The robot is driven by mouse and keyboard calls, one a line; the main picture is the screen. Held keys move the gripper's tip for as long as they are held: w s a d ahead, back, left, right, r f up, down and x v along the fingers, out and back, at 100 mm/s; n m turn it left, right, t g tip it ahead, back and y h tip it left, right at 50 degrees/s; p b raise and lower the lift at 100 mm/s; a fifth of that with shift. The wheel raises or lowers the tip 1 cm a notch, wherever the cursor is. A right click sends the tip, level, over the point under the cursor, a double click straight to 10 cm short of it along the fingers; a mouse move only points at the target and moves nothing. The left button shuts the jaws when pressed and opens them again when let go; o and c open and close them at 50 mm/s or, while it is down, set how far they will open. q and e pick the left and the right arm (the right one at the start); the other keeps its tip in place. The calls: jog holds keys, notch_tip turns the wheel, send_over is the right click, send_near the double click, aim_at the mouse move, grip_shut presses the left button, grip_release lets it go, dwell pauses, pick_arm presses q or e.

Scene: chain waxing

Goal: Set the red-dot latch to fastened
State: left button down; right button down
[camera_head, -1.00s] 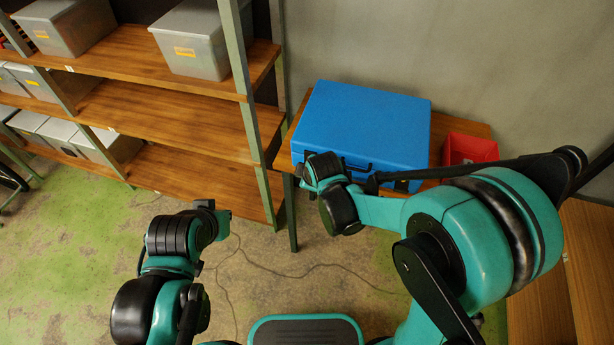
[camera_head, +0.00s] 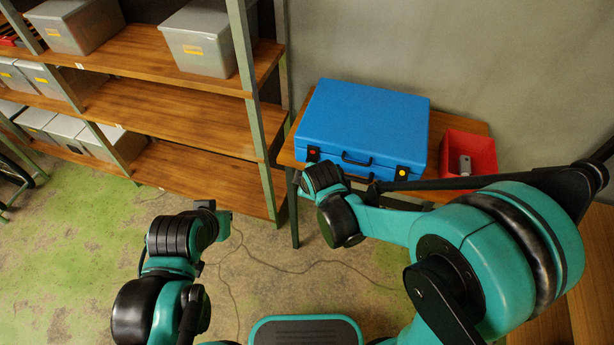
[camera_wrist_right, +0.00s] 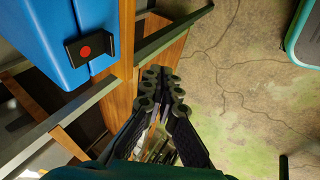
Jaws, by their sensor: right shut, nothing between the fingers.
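The blue case (camera_head: 362,120) lies closed on a wooden table by the wall. The red-dot latch (camera_head: 313,153) is a black plate with a red dot at the left of its front face. It shows larger in the right wrist view (camera_wrist_right: 90,47), but I cannot tell whether it is fastened. A yellow-dot latch (camera_head: 402,172) sits at the front right, with a black handle (camera_head: 357,158) between. My right gripper (camera_wrist_right: 163,75) is shut and empty, apart from the latch and in front of the case. My left gripper (camera_head: 224,222) is low at the left, its fingers unclear.
A red bin (camera_head: 484,152) with a grey object (camera_head: 464,165) stands right of the case on the table (camera_head: 291,155). A shelf (camera_head: 160,110) with grey boxes stands at the left, its post close to the table. Open floor with a thin cable lies in front.

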jog(key=s+r+p, duration=0.1)
jog(key=s+p, duration=0.1)
jog(key=s, duration=0.5)
jog(key=shift+s+r, duration=0.3)
jog(key=shift+d, duration=0.1)
jog(key=s+d+r+m, duration=0.4)
jog(key=d+r+m, duration=0.2)
jog(key=d+m, duration=0.1)
jog(key=s+d+r+m+h, duration=0.1)
jog(key=s+d+r+m, duration=0.2)
jog(key=d, duration=0.7)
notch_tip(320, 180, up, 3)
jog(key=m, duration=0.4)
jog(key=shift+s+f+m+t+h, duration=0.15)
jog(key=shift+s+m+t+h, duration=0.15)
jog(key=shift+s+m, duration=0.1)
jog(key=shift+w, duration=0.1)
